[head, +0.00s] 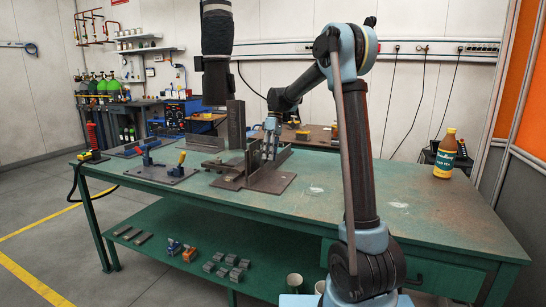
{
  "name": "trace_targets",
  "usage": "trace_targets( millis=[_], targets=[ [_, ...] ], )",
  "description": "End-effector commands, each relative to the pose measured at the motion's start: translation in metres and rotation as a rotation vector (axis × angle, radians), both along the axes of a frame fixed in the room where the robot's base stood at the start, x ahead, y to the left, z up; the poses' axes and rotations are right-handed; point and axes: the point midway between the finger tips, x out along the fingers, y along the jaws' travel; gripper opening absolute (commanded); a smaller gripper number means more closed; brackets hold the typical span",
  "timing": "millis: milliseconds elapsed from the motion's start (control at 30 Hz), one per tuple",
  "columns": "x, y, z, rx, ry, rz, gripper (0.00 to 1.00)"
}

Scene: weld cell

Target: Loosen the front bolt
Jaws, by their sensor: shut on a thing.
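A dark steel fixture (269,182) with a flat base and upright plates stands on the green bench (330,205), left of its middle. My arm reaches over the bench from the right. My gripper (269,148) points down among the upright plates on the fixture's right side. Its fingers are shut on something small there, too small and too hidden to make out. I cannot pick out the front bolt; the fingers and plates may cover it.
A blue-handled clamp on a plate (160,172) stands left of the fixture. A yellow-brown bottle (445,153) stands at the bench's far right. Dark blocks (225,266) lie on the lower shelf. A dark column (217,52) hangs above the fixture. The bench's right half is mostly clear.

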Motion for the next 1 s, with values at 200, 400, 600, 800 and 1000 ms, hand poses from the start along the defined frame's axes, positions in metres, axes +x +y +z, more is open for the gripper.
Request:
trace_targets(
  millis=[200, 400, 600, 800, 1000],
  targets=[
    [-0.0005, -0.0007, 0.0001, -0.068, -0.184, 0.000, 0.13],
    [-0.0006, -0.0002, 0.0001, -0.132, -0.366, 0.003, 0.13],
    [-0.0004, 0.0005, -0.0001, -0.205, -0.572, 0.003, 0.13],
    [-0.0002, 0.0003, -0.0004, -0.275, -0.760, 0.003, 0.13],
    [0.0001, 0.0010, -0.0002, -0.333, -0.929, 0.004, 0.13]
  ],
)
